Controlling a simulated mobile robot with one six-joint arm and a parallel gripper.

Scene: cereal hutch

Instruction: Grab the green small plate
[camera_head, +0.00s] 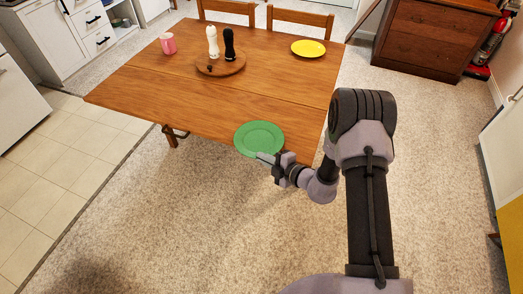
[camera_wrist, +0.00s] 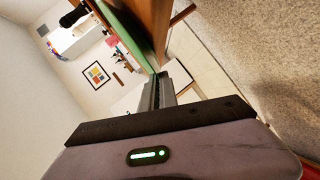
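The green small plate (camera_head: 259,137) lies flat at the front edge of the wooden table, its near rim reaching over the edge. My gripper (camera_head: 266,158) is at that near rim, with its fingertips overlapping it. In the wrist view the plate (camera_wrist: 128,28) shows nearly edge-on as a green strip running to the fingertips (camera_wrist: 162,78). The fingers are close together and look shut on the rim. The exact contact is partly hidden by the fingers. Whether the plate is raised off the table is hard to tell.
The wooden table (camera_head: 180,100) holds a yellow plate (camera_head: 308,48), a pink cup (camera_head: 168,43) and a round wooden board (camera_head: 220,68) with white and black shakers. Chairs stand behind it. Open carpet (camera_head: 190,220) lies in front.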

